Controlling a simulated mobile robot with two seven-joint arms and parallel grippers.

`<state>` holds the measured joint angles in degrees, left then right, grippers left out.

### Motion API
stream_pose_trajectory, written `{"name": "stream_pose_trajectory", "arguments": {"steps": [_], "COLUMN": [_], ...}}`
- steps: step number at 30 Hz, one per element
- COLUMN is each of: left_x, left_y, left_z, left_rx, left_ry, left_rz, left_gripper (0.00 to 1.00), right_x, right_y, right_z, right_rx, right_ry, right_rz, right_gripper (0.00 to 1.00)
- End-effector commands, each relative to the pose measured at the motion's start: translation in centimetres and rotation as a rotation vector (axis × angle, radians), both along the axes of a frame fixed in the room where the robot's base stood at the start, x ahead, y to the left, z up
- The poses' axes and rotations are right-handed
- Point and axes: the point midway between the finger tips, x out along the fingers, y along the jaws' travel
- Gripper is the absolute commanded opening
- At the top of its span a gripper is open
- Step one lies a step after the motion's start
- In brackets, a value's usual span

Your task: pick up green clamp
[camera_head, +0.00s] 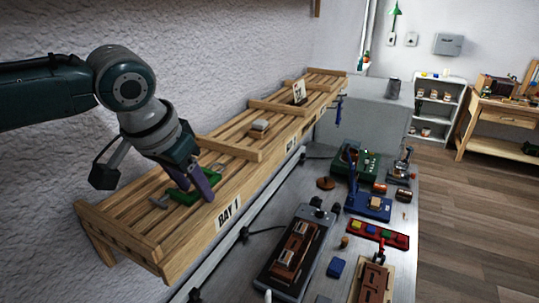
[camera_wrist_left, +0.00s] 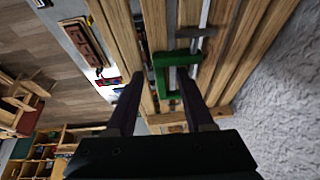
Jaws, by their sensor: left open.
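The green clamp (camera_head: 208,181) lies on the slatted wooden shelf marked BAY 1, partly hidden by my gripper in the head view. In the left wrist view the clamp (camera_wrist_left: 160,61) shows as a green C-shaped frame with a grey metal bar at one end. My left gripper (camera_head: 197,193) is open, with its two fingers pointing down at the clamp. In the left wrist view the open left gripper (camera_wrist_left: 160,80) has its fingers apart, and the clamp shows beyond and between the tips. Contact cannot be told. My right gripper is not in view.
Wooden dividers split the shelf (camera_head: 135,211) into bays. A small beige block (camera_head: 260,127) lies in the following bay. Below and to the right, a grey bench (camera_head: 335,195) carries tools, a blue fixture (camera_head: 370,205) and a red tray (camera_head: 379,234). A rough wall stands behind the shelf.

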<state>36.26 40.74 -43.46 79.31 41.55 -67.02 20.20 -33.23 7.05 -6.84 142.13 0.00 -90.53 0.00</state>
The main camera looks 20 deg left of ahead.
Motion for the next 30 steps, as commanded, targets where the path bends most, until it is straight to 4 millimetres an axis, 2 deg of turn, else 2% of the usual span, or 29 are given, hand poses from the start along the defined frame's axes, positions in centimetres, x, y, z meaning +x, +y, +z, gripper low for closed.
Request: {"name": "stream_pose_trajectory", "arguments": {"steps": [3,17,30], "left_x": [0.00,-0.02,0.00], "left_y": [0.00,0.02,0.02], "left_z": [0.02,0.03,0.08], "left_rx": [0.000,0.000,0.000], "left_ry": [0.000,0.000,-0.001], "left_rz": [0.000,0.000,0.000], "left_gripper": [0.50,0.00,0.00], "right_x": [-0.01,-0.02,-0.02], "right_y": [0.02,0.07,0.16], "right_z": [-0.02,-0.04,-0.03], "right_rx": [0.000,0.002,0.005], "right_ry": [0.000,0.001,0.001], "right_rz": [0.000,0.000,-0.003], "right_gripper": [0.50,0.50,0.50]}}
